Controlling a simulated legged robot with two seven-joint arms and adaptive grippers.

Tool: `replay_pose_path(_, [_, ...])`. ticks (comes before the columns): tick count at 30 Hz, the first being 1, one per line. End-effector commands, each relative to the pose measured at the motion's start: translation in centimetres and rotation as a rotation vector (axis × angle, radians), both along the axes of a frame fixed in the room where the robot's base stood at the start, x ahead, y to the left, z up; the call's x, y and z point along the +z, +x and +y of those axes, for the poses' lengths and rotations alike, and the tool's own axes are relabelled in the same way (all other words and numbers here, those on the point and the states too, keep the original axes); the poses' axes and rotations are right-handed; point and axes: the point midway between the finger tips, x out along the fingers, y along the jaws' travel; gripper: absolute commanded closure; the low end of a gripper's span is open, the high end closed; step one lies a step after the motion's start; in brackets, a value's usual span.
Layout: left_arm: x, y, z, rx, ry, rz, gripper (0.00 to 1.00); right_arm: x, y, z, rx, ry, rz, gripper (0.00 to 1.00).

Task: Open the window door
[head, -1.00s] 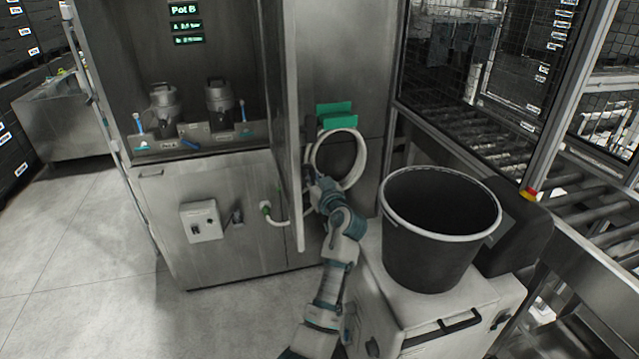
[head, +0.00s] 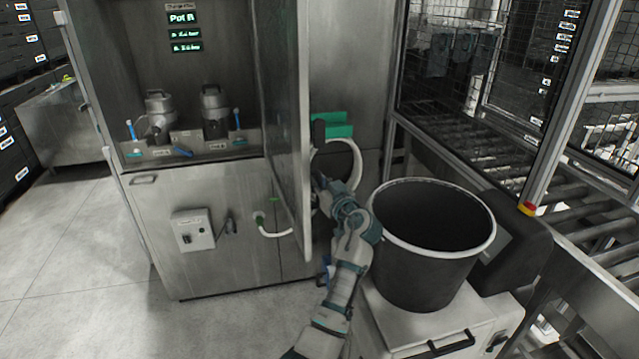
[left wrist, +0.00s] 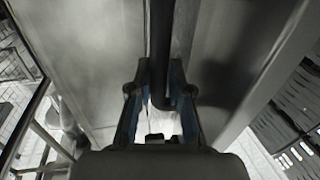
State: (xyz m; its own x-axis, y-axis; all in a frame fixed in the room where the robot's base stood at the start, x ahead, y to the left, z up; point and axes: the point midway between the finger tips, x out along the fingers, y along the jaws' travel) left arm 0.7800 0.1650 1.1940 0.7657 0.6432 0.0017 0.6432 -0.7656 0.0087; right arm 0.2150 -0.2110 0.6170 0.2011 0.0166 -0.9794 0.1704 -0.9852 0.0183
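The window door (head: 283,130) stands swung out from the steel cabinet, seen nearly edge-on in the head view. A dark upright handle (head: 317,135) is on its right-hand side. My left gripper (head: 319,181) is at the lower part of this handle, partly hidden by its own wrist. In the left wrist view, the dark handle bar (left wrist: 161,50) runs between the two fingers of my left gripper (left wrist: 160,78). The fingers stand apart around the bar, with a small gap at the left finger. My right gripper is not in view.
A black bucket (head: 415,270) stands on a pale cabinet (head: 400,322) right beside my left arm. A white hose loop (head: 352,150) hangs behind the gripper. Caged roller conveyors (head: 590,240) are at the right. The floor (head: 80,240) at the left is clear.

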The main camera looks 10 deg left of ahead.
Motion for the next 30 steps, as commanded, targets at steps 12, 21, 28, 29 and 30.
replay_pose_path(12, [0.0, -0.1, -0.1, -0.001, -0.001, -0.001, 0.73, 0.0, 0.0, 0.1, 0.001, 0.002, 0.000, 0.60])
replay_pose_path(21, [-0.1, -3.0, -2.7, -0.001, 0.002, -0.002, 0.73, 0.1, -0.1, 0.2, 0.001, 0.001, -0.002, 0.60])
replay_pose_path(28, [-0.1, -6.8, -6.2, -0.002, 0.003, -0.002, 0.73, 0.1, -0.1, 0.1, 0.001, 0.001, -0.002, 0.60])
replay_pose_path(29, [-0.1, -7.2, -6.6, -0.002, 0.002, -0.001, 0.73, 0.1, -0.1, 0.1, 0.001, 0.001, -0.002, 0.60])
replay_pose_path(30, [-0.1, -7.7, -7.0, -0.003, 0.002, -0.001, 0.73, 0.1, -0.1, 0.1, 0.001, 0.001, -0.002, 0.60])
